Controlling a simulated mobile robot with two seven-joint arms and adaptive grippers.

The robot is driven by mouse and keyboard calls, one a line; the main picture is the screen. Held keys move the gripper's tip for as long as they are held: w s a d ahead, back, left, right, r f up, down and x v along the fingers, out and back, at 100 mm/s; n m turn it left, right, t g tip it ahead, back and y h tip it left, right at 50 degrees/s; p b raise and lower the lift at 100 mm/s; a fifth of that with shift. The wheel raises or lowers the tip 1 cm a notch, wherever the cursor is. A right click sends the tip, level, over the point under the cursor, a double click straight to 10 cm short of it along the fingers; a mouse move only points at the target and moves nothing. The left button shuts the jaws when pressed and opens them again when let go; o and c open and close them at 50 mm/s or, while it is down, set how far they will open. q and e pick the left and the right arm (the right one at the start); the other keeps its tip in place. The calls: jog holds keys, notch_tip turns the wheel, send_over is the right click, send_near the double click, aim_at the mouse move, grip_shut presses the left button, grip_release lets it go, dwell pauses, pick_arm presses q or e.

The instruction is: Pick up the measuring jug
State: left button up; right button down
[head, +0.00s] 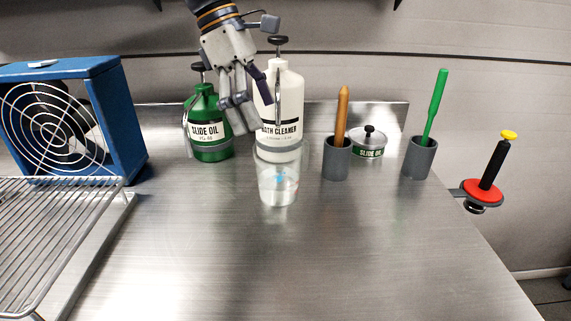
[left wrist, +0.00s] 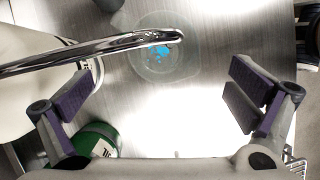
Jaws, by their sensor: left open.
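The measuring jug (head: 278,184) is a clear, see-through vessel with a blue mark, standing upright on the steel bench in front of the white cleaner bottle. In the left wrist view the jug (left wrist: 165,72) shows from above, beyond the gap between my fingers, partly crossed by a chrome spout. My left gripper (head: 246,106) is open and empty, above and behind the jug, in front of the two pump bottles. Its purple-padded fingers stand wide apart in the left wrist view (left wrist: 163,100). My right gripper is not in view.
The white cleaner bottle (head: 291,95) and green slide oil bottle (head: 208,146) stand close behind the jug. The chrome spout (left wrist: 95,48) lies close to my left fingers. Two grey cups (head: 337,160) (head: 418,160) with handled tools stand right. A blue fan (head: 125,120) and wire rack (head: 60,230) are left. The front bench is clear.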

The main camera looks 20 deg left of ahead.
aim_at(275, 150)
pick_arm(q)
jog(key=x, duration=0.6)
jog(key=shift+s+d+f+p, duration=0.25)
jog(key=shift+s+f+p, duration=0.05)
jog(key=shift+f, duration=0.05)
jog(key=shift+w+d+f, duration=0.1)
jog(key=shift+w+f, duration=0.05)
jog(key=shift+f, duration=0.15)
jog(key=c, duration=2.1)
jog(key=shift+o, duration=0.2)
jog(key=shift+r, duration=0.1)
